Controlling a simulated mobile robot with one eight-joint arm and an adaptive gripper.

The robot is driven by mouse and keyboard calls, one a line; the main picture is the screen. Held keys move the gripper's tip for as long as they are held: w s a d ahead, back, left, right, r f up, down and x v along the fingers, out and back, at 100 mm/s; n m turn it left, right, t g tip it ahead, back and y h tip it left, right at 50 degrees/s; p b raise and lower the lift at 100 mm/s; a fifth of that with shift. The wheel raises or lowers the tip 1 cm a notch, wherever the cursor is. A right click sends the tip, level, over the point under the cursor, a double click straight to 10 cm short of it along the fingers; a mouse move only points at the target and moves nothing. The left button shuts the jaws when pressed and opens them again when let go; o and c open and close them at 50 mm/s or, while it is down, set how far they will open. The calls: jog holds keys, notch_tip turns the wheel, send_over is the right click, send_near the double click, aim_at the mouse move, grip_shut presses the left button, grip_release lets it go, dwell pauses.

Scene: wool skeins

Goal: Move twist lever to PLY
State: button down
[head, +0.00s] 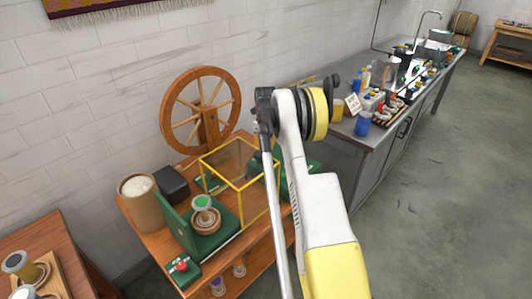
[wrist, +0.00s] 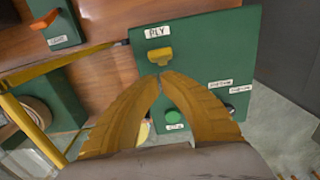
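A green panel (wrist: 205,50) fills the middle of the wrist view. Near its upper edge is a white label reading PLY (wrist: 158,32). A yellow lever (wrist: 160,54) sits directly below that label. My gripper (wrist: 160,78) has its two yellow-brown fingers brought together at the tips, just below the lever in the picture. Nothing shows between the tips; I cannot tell whether they touch the lever. In the head view my arm covers most of this panel, and the lever is hidden there.
An orange lever (wrist: 45,20) is on another green panel at upper left. A green button (wrist: 173,116) is on the PLY panel. A yellow-edged clear guard (head: 240,185) stands on the wooden bench beside my arm. A spinning wheel (head: 200,108) stands behind it.

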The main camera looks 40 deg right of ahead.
jog(key=shift+r+p, duration=0.4)
jog(key=shift+r, duration=0.4)
